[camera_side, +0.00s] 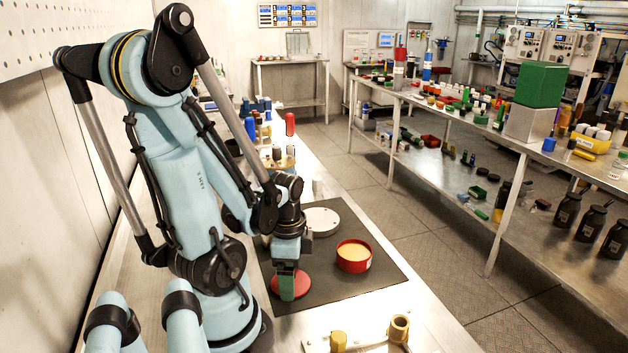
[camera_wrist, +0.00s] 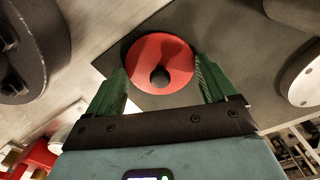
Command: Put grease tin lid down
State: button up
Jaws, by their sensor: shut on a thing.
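The grease tin lid (camera_side: 303,284) is a flat red disc at the front left of the dark mat (camera_side: 383,277). My gripper (camera_side: 287,290) points down at the lid. The open red grease tin (camera_side: 354,264), with pale yellow grease inside, stands on the mat to the right.
A white round piece (camera_side: 321,221) lies behind the tin on the mat. Brass fittings (camera_side: 399,328) are at the bench's front edge. Bottles and a red-handled tool (camera_side: 290,124) stand farther back. The mat's front right is clear.

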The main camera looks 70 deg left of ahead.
jog(key=shift+f, duration=0.15)
jog(key=o, duration=0.8)
jog(key=shift+r, duration=6)
jog(key=shift+w+d+r+n+t, duration=0.25)
jog(key=shift+w+d+n+t, duration=0.75)
jog(key=shift+w+d, duration=1.25)
jog(key=shift+w+d+r+n+t, duration=0.2)
jog(key=shift+w+d+n+t, duration=0.35)
jog(key=shift+w+d+t, duration=1.65)
jog(key=shift+w+d+r+n+t, duration=0.35)
jog(key=shift+w+d+n, duration=0.4)
jog(key=shift+w+d, duration=1.6)
jog(key=shift+w+a+f, duration=0.1)
jog(key=shift+w+a, duration=0.6)
jog(key=shift+a, duration=0.1)
